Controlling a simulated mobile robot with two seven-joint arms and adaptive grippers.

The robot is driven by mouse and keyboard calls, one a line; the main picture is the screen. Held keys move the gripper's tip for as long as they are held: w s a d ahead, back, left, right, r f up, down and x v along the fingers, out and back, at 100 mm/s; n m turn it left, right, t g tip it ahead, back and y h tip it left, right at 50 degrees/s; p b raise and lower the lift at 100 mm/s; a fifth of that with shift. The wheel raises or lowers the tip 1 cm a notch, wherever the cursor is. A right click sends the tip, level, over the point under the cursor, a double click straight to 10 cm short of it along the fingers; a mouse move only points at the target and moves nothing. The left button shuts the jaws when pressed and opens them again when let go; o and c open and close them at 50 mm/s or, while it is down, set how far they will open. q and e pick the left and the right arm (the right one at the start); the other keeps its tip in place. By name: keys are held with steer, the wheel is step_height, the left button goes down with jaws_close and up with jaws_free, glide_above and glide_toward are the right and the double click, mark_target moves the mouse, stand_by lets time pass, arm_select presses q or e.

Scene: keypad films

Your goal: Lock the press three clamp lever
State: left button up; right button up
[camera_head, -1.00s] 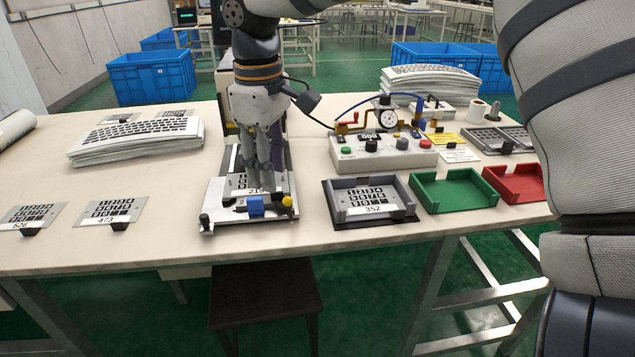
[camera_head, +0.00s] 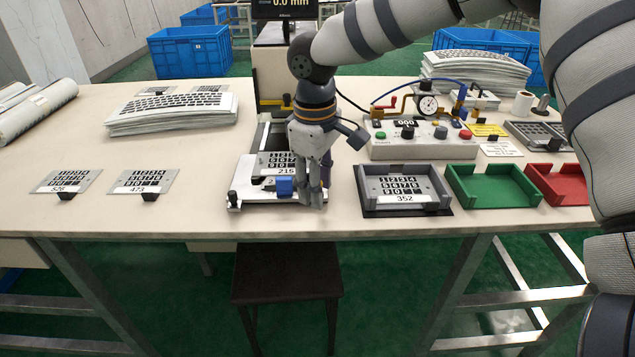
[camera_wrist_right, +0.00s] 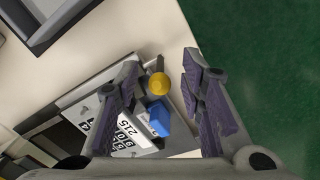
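A press fixture (camera_head: 245,193) with a silver base stands near the table's front edge. It holds a keypad film marked 215 (camera_head: 286,171), which also shows in the right wrist view (camera_wrist_right: 122,138). A blue block (camera_head: 285,187) sits at its front, also in the wrist view (camera_wrist_right: 158,118). A yellow knob (camera_wrist_right: 158,85), likely the clamp lever's end, lies between my right gripper's fingers in the wrist view. My right gripper (camera_head: 313,203) is open, pointing down at the fixture's front right corner, and hides the knob in the head view. My left gripper is out of view.
A grey tray (camera_head: 364,194) with film 352 stands close to the right of the gripper, then a green tray (camera_head: 492,202) and a red tray (camera_head: 568,200). A control box (camera_head: 385,150) with a gauge stands behind. Films 526 (camera_head: 66,181) and 473 (camera_head: 142,182) lie left.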

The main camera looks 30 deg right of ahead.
steer(key=shift+r, duration=0.1)
jaws_close()
